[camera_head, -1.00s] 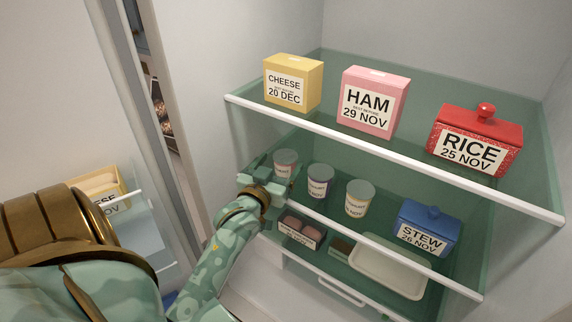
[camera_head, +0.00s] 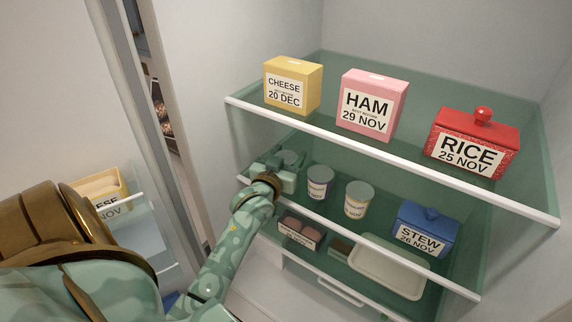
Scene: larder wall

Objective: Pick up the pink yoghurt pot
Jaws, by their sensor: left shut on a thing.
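The pink yoghurt pot (camera_head: 290,157) is at the left end of the middle glass shelf. Only its grey lid and a little of its upper part show; my left gripper (camera_head: 280,166) covers the rest. My left gripper is shut on this pot, with its fingers around the pot's sides. I cannot tell whether the pot's base touches the shelf. My right gripper is not in view.
A purple-labelled pot (camera_head: 320,182) and a yellow-labelled pot (camera_head: 358,200) stand close to the right. A blue STEW box (camera_head: 425,230) is farther right. The upper shelf edge (camera_head: 390,153) runs above, carrying CHEESE (camera_head: 293,84), HAM (camera_head: 371,104) and RICE (camera_head: 472,142).

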